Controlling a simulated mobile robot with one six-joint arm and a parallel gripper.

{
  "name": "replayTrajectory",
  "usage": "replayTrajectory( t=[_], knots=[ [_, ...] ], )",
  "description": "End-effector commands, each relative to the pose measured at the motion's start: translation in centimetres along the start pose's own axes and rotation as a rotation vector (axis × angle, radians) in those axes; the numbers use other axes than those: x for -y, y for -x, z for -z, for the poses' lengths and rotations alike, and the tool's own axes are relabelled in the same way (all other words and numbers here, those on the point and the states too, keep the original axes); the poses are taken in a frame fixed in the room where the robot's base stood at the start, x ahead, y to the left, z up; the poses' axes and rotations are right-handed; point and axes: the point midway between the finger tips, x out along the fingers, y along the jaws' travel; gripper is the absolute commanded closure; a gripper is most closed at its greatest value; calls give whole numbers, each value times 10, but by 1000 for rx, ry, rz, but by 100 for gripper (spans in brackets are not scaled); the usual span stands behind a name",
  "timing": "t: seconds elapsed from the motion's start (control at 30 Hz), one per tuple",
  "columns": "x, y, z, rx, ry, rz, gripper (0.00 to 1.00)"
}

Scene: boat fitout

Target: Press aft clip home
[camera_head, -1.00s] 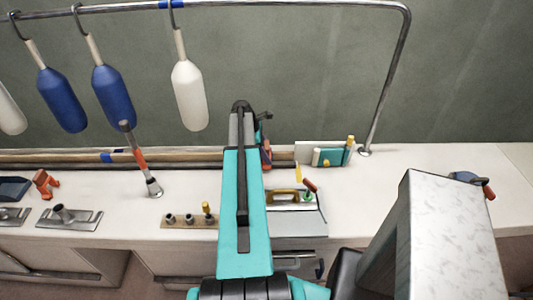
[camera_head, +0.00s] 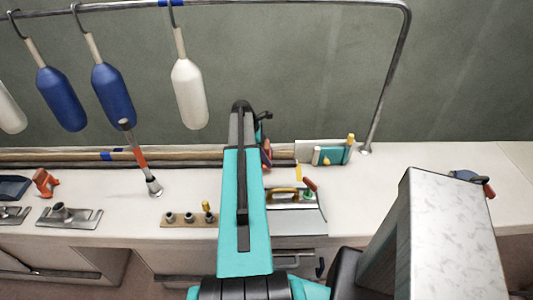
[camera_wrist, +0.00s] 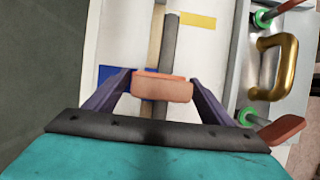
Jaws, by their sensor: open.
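My gripper (camera_wrist: 162,88) shows in the wrist view with dark purple fingers to the left and right. An orange-pink block lies between the finger ends; I cannot tell whether it is finger pads or a separate part. The fingers are above a dark rod (camera_wrist: 169,50) that runs beside a pale wooden pole (camera_wrist: 155,35). Blue tape (camera_wrist: 112,76) shows at the left finger. In the head view the pole (camera_head: 60,155) lies along the back of the counter, and my arm hides most of the gripper. I cannot pick out the aft clip for certain, or its seating.
A metal plate with a brass handle (camera_wrist: 278,65) is right of the gripper. A teal-and-white block (camera_head: 330,155) stands near the rail's foot. A grey box (camera_head: 445,240) is at front right. Fenders (camera_head: 190,95) hang from the rail. The counter's right part is mostly clear.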

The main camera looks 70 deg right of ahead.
Motion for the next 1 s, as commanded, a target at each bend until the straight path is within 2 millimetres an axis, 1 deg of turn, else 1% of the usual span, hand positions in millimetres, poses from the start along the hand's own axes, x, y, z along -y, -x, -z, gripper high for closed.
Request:
replayTrajectory(
  t=[0.17, 0.37, 0.57, 1.0],
  knots=[
    [0, 2, 0, 0, 0, -1, 24],
    [-1, 11, 0, 0, 0, -3, 24],
    [0, 30, 1, 0, 1, -4, 24],
    [0, 83, 1, 0, 1, -4, 24]
  ],
)
